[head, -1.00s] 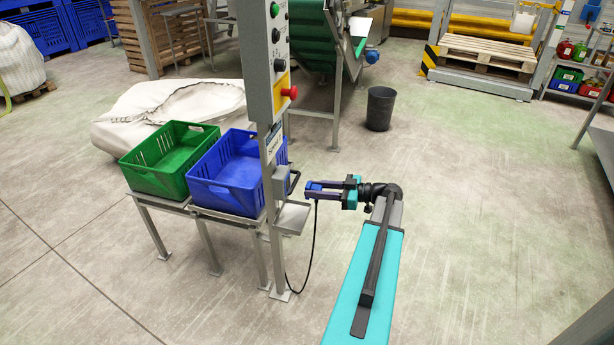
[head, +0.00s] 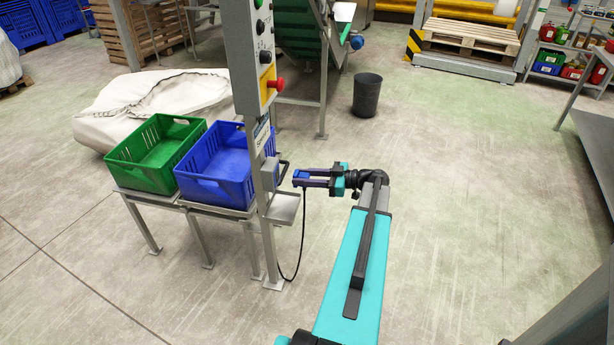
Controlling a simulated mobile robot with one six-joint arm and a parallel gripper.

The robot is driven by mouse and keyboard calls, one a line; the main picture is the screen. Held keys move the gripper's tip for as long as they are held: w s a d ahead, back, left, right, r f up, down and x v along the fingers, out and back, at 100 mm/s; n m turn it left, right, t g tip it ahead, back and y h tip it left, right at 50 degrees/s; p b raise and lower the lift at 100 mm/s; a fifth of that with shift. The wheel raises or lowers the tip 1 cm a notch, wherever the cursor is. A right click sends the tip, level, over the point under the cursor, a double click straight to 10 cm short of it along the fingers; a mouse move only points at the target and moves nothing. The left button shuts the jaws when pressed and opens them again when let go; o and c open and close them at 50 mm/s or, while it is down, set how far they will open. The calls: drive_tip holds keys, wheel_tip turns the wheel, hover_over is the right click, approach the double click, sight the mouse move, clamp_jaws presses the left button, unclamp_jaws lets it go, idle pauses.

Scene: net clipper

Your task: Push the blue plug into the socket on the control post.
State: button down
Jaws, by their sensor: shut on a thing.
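The control post (head: 241,58) stands upright left of my gripper. A small grey box (head: 270,175) with a dark handle-like part is mounted low on it, at plug height; the socket's opening cannot be made out. My gripper (head: 306,179) is shut on the blue plug (head: 299,175) and holds it roughly level, pointing left at the box. A small gap shows between the plug and the box. A black cable (head: 303,236) hangs from the plug and curves down to the post's foot.
A small metal shelf (head: 285,209) juts from the post below the plug. Blue (head: 190,188) and green (head: 124,178) crates stand on a stand behind and left. A black bin (head: 366,95) stands behind on open floor. A red button (head: 277,85) sticks out above.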

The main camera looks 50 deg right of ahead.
sight(277, 173)
drive_tip(key=shift+r+p+x, duration=0.15)
drive_tip(key=shift+p+x, duration=0.35)
drive_tip(key=shift+x, duration=0.55)
drive_tip(key=shift+r+p+x, duration=0.1)
drive_tip(key=shift+p+x, duration=0.4)
drive_tip(key=shift+x, duration=0.55)
drive_tip(key=shift+w, duration=0.1)
drive_tip(key=shift+b, duration=2.25)
idle(1.0)
drive_tip(key=shift+b+x, duration=0.55)
drive_tip(key=shift+x, duration=0.2)
idle(0.9)
drive_tip(key=shift+w+a+r, duration=0.2)
drive_tip(key=shift+w+r, duration=0.05)
drive_tip(key=shift+r, duration=0.05)
idle(0.3)
